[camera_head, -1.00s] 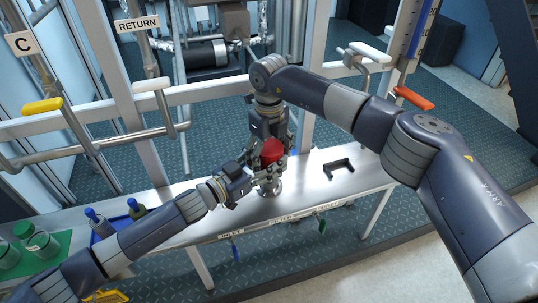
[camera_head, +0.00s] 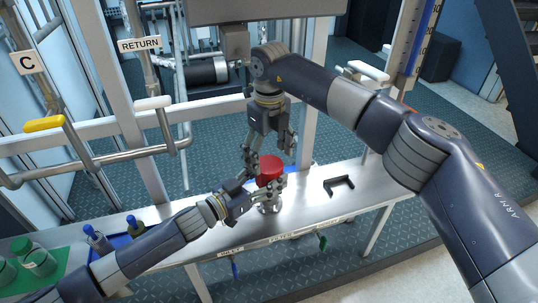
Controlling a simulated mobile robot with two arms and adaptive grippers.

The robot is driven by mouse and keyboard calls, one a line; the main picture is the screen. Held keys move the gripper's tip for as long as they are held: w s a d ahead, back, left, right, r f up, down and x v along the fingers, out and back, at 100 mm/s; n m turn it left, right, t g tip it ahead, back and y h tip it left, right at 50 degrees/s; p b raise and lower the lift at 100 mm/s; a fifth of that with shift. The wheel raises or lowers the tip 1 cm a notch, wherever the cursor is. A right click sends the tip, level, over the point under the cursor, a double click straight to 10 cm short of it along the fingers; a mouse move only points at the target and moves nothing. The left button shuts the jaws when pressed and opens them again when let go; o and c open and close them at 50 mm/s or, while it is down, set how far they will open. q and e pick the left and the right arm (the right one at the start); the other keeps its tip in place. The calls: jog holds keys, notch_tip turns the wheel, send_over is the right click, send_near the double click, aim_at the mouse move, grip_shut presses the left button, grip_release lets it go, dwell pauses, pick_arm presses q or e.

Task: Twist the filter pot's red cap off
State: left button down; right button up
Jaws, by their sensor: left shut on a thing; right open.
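The filter pot (camera_head: 270,205) stands on the steel bench, mostly hidden behind my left gripper. Its red cap (camera_head: 270,168) sits on top and looks level. My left gripper (camera_head: 272,192) comes in from the left and is shut on the pot, just below the cap. My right gripper (camera_head: 270,158) points down from above. Its fingers are spread wide, one to the left of the cap and one to the upper right, and they do not appear to grip it.
A black bracket-shaped handle (camera_head: 339,184) lies on the steel bench (camera_head: 310,200) to the right. A blue tray (camera_head: 122,240) with blue-topped bottles and a green mat (camera_head: 60,262) with green-capped jars are at left. Pipes with yellow (camera_head: 44,124) and white handles rise behind.

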aim_at(269, 165)
notch_tip(269, 165, down, 7)
jog(key=shift+r, duration=0.15)
jog(key=c, duration=1.1)
jog(key=o, duration=1.1)
jog(key=shift+r, duration=2.35)
pick_arm(q)
jog(key=c, duration=0.5)
grip_release()
